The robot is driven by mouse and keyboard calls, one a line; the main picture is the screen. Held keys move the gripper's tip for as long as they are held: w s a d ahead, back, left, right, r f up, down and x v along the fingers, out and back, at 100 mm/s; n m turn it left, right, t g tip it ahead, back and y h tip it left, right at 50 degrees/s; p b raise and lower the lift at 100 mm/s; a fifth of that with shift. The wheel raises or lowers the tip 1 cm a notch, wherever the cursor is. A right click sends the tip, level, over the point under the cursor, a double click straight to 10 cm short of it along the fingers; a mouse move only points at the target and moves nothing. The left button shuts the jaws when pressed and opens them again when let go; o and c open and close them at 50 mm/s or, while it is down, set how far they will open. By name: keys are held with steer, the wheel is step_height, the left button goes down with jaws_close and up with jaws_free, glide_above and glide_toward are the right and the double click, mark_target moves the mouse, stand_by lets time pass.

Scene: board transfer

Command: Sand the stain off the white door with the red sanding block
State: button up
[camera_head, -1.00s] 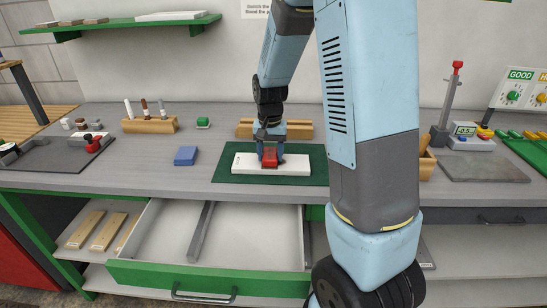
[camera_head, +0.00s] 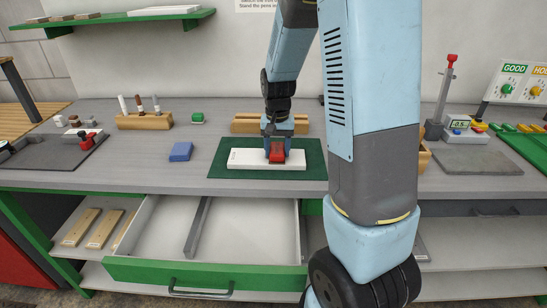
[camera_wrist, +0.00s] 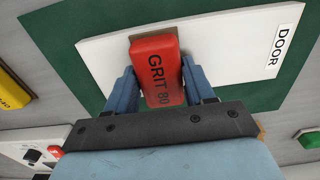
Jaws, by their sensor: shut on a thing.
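The white door (camera_head: 248,160) lies flat on a green mat (camera_head: 216,173) on the bench. In the wrist view the door (camera_wrist: 110,58) carries a "DOOR" label at its right end. My gripper (camera_head: 276,151) is above the door, shut on the red sanding block (camera_head: 277,156). In the wrist view the block (camera_wrist: 157,72) reads "GRIT 80" and sits between both fingers, over the door's middle. A brown patch shows at the block's far edge (camera_wrist: 150,33). The block seems to be on the door, but contact cannot be told for sure.
A wooden pen holder (camera_head: 144,121) stands further left. A wooden rack (camera_head: 250,123) is behind the mat. An open drawer (camera_head: 205,275) sticks out below the bench.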

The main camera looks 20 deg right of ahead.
steer(key=shift+s+d+r, duration=0.1)
steer(key=shift+s+d, duration=0.15)
steer(key=shift+d, duration=0.35)
steer(key=shift+w+a, duration=0.3)
steer(key=shift+a, duration=0.45)
steer(key=shift+w+a, duration=0.35)
steer(key=shift+a, duration=0.4)
steer(key=shift+w+a, duration=0.3)
steer(key=shift+a, duration=0.45)
steer(key=shift+s+d+f, duration=0.1)
steer(key=shift+s+d, duration=0.15)
steer(key=shift+d, duration=0.2)
steer(key=shift+s+d+f, duration=0.1)
steer(key=shift+s+d, duration=0.1)
steer(key=shift+d, duration=0.25)
steer(key=shift+s+d+r, duration=0.1)
steer(key=shift+s+d, duration=0.15)
steer(key=shift+d, duration=0.4)
steer(key=shift+s+d+r, duration=0.1)
steer(key=shift+s+d, duration=0.15)
steer(key=shift+d, duration=0.4)
steer(key=shift+w+a+f, duration=0.1)
steer(key=shift+w+a, duration=0.25)
steer(key=shift+a, duration=0.45)
steer(key=shift+a, duration=0.1)
steer(key=shift+w+a, duration=0.25)
steer(key=shift+a, duration=0.35)
steer(key=shift+w+a, duration=0.3)
steer(key=shift+a, duration=0.5)
